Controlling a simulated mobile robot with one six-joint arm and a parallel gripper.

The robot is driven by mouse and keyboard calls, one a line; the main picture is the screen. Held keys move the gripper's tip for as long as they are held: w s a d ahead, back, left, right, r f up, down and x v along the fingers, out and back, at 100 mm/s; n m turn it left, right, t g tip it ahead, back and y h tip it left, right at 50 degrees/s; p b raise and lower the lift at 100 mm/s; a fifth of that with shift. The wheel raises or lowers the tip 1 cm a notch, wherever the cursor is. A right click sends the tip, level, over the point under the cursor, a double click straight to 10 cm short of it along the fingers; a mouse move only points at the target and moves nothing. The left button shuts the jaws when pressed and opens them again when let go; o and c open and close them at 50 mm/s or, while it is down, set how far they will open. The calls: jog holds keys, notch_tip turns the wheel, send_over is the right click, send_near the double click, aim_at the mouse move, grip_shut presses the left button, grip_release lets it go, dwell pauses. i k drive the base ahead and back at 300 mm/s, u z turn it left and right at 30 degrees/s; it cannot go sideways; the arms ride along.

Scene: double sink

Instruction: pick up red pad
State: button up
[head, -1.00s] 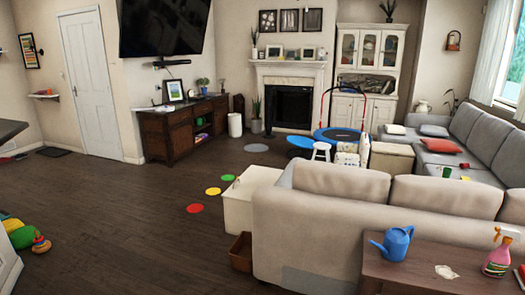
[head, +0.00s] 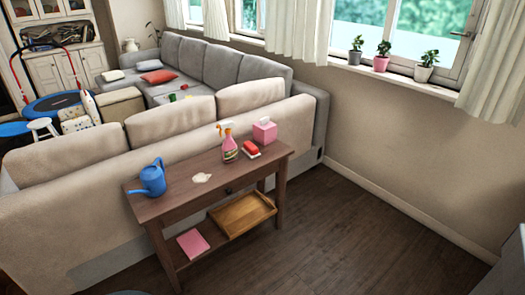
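A small red block-like pad (head: 250,149) lies on top of the brown console table (head: 178,177), toward its right end. It sits between a pink spray bottle (head: 229,145) and a pink tissue box (head: 265,130). Its lower part looks darker, and fine detail is too small to tell. A flat pink pad or book (head: 193,243) lies on the table's lower shelf at the left. My gripper is not in view.
A blue watering can (head: 152,179) and a whitish patch (head: 202,178) are on the tabletop. A wooden tray (head: 242,214) is on the lower shelf. The beige sofa (head: 90,157) backs the table. Floor (head: 350,240) in front and to the right is clear.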

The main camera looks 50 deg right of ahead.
aim_at(249, 149)
jog(key=z, duration=4.5)
jog(key=i, duration=0.1)
jog(key=u, duration=2.85)
jog(key=k, duration=0.9)
jog(key=u, duration=0.15)
jog(key=i, duration=0.75)
